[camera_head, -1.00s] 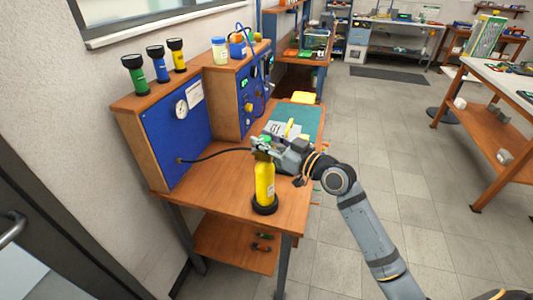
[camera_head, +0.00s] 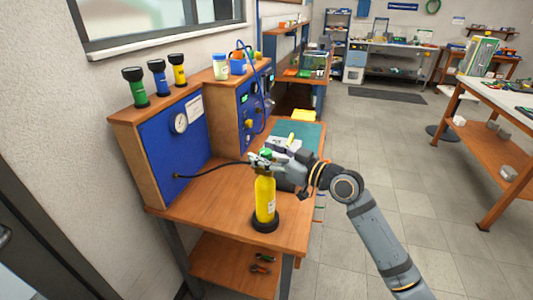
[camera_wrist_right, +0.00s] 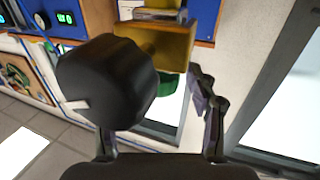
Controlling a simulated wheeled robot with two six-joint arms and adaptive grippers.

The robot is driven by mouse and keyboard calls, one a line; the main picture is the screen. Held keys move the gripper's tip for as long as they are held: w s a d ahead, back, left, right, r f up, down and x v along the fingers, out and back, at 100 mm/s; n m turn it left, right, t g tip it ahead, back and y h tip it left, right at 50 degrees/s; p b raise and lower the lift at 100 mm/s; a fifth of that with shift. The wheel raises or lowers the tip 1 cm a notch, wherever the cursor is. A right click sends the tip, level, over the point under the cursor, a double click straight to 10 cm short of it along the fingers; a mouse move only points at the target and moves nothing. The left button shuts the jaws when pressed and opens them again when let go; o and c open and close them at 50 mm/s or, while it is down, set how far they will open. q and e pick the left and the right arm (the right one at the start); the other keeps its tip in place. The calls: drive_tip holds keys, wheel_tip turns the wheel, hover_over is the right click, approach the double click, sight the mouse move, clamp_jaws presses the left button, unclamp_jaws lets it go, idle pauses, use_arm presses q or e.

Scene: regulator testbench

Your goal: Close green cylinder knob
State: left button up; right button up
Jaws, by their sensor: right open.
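A yellow cylinder (camera_head: 264,200) stands upright in a black base ring on the wooden bench. Its green knob (camera_head: 266,153) is at the top, partly hidden by my right gripper (camera_head: 261,163). That gripper is at the valve end of the cylinder, with its jaws apart. In the right wrist view, the fingers (camera_wrist_right: 160,125) show at the left and right. A large black rounded part (camera_wrist_right: 105,82) hides much of the left finger. A green part (camera_wrist_right: 168,84) shows between the fingers, below a yellow-brown block (camera_wrist_right: 155,45). I cannot tell whether a finger touches the knob. My left gripper is out of view.
A black hose (camera_head: 215,170) runs from a blue panel (camera_head: 180,135) with a gauge to the cylinder top. Several flashlights (camera_head: 157,76) stand on the panel's shelf. The bench front (camera_head: 205,195) left of the cylinder is clear. A green mat (camera_head: 305,135) lies behind.

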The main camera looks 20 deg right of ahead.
sight(267, 151)
wheel_tip(267, 151, up, 10)
drive_tip(key=shift+d, duration=0.1)
drive_tip(key=shift+s, duration=0.1)
idle(0.5)
